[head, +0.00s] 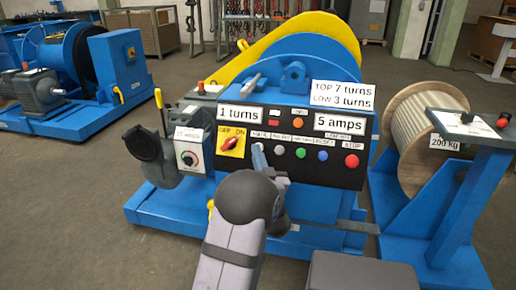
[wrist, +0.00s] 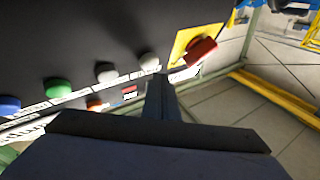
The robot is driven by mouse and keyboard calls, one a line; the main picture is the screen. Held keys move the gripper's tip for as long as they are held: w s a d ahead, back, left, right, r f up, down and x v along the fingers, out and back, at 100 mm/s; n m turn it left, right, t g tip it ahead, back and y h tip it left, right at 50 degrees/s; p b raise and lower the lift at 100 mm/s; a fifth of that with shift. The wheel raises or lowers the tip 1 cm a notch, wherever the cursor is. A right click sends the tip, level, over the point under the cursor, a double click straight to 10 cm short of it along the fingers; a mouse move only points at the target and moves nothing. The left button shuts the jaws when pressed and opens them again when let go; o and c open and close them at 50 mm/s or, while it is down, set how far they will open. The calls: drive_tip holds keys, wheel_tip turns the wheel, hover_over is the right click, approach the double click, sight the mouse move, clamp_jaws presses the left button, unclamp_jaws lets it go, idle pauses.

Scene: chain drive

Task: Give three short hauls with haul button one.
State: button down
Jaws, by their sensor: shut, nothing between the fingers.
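The dark control panel (head: 318,172) on the blue winch carries a row of buttons. A pale button (wrist: 150,61) sits nearest the red switch; its small label is not readable, so I cannot confirm that it is haul button one. My gripper (wrist: 158,78) is shut and empty, its tip right by this pale button. In the head view my gripper (head: 259,152) largely covers that button. I cannot tell whether the tip touches or presses it. A grey button (head: 279,148) is just to the right.
The red switch (head: 230,143) on its yellow OFF/ON plate is left of my gripper. Green (head: 301,153), blue (head: 323,155) and red STOP (head: 351,161) buttons lie to the right. Another display (head: 339,122) reads "5 amps". A sign (head: 342,94) reads "TOP 7 turns, LOW 3 turns".

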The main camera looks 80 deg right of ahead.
drive_tip(key=shift+a+r+p, duration=0.3)
drive_tip(key=shift+a+r, duration=0.1)
drive_tip(key=shift+a, duration=0.35)
drive_tip(key=shift+a+r+p, duration=0.25)
drive_tip(key=shift+a+r, duration=0.1)
drive_tip(key=shift+a, duration=0.4)
drive_tip(key=shift+a+r+p, duration=0.3)
drive_tip(key=shift+a+r, duration=0.1)
drive_tip(key=shift+a, duration=0.35)
